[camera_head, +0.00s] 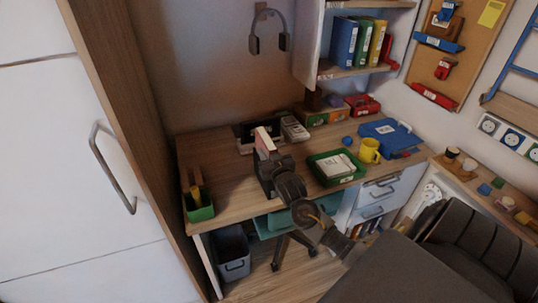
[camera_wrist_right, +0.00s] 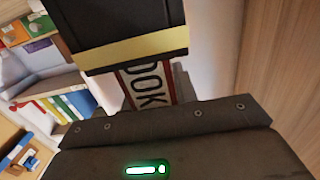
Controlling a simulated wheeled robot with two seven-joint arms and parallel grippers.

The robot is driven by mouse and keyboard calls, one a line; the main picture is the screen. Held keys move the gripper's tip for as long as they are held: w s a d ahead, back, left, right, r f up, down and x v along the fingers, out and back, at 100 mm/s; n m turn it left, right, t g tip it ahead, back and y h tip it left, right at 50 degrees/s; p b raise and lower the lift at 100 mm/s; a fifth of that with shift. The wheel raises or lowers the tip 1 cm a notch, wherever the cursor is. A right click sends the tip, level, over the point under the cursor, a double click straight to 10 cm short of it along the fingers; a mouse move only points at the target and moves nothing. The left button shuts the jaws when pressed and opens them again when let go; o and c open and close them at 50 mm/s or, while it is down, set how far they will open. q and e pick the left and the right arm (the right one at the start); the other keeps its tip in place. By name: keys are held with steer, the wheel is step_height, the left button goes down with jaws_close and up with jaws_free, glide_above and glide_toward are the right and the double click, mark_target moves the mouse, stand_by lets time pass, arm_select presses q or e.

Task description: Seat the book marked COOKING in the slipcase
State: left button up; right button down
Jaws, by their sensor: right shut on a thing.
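My right gripper (camera_head: 264,158) is shut on a book (camera_head: 265,139) with a pale cover and a reddish edge, held above the desk. In the right wrist view, the letters "OOK" show on the white, red-edged spine of the held book (camera_wrist_right: 150,88); a dark block with a yellow band (camera_wrist_right: 125,42) hides the rest. A dark, low holder (camera_head: 240,131) stands at the back of the desk behind the book and looks like the slipcase; the book and gripper partly cover it, and I cannot make out its opening. My left gripper is not in view.
The wooden desk (camera_head: 225,172) has free room left of my gripper. A green tray (camera_head: 320,178) with a white item, a yellow mug (camera_head: 370,151) and a blue case (camera_head: 385,130) stand to the right. A green pen box (camera_head: 199,207) is at the left. Shelves hang above.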

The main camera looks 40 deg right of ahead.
steer(key=shift+f, duration=0.25)
steer(key=c, duration=1.1)
jaws_free()
steer(key=shift+f, duration=0.2)
steer(key=b+v, duration=0.1)
steer(key=v, duration=1.1)
steer(key=shift+r, duration=0.1)
